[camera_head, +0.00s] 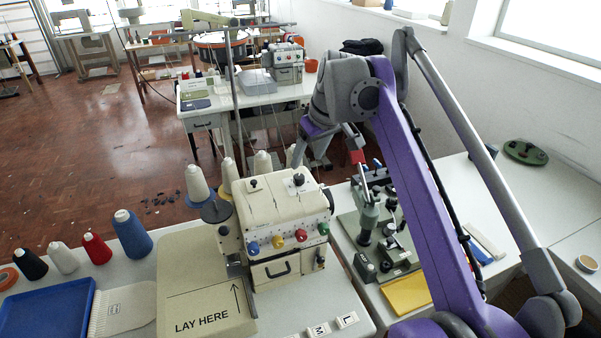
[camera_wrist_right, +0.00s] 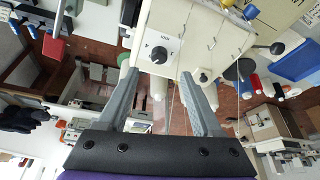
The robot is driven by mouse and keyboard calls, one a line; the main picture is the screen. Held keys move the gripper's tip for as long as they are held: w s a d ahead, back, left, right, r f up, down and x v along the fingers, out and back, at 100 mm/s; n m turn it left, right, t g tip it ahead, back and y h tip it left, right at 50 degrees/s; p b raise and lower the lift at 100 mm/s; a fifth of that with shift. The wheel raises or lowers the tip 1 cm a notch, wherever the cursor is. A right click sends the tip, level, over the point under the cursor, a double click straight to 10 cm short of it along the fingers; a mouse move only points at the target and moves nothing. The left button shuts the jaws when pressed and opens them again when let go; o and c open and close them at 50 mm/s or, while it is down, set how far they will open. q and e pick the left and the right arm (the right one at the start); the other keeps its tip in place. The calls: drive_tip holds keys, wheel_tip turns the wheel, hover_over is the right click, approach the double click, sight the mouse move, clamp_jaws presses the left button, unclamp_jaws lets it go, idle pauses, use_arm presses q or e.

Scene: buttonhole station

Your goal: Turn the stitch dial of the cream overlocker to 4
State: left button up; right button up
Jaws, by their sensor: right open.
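The cream overlocker (camera_head: 285,215) stands on the near table. On its top right is a black stitch dial (camera_head: 298,179) on a white plate; its setting is too small to read. A second black knob (camera_head: 254,184) sits to its left. My right gripper (camera_head: 326,155) is above the machine's back edge, its fingers apart and empty. In the right wrist view the fingers (camera_wrist_right: 158,75) are spread, with the dial (camera_wrist_right: 159,55) between and just beyond their tips, apart from both. The second knob (camera_wrist_right: 204,77) shows beyond the right finger. My left gripper is not in view.
Thread cones (camera_head: 198,183) stand left of and behind the machine. A board marked LAY HERE (camera_head: 195,285) and a blue tray (camera_head: 45,308) are to the left. A green-based device (camera_head: 375,235) stands to the right. White tiles (camera_head: 347,320) lie in front.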

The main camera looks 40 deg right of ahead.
sight(299, 177)
drive_tip(key=x, duration=0.8)
drive_tip(key=shift+d+b, duration=0.1)
drive_tip(key=shift+b, duration=0.2)
drive_tip(key=shift+c, duration=0.4)
drive_tip(key=shift+r, duration=0.1)
clamp_jaws()
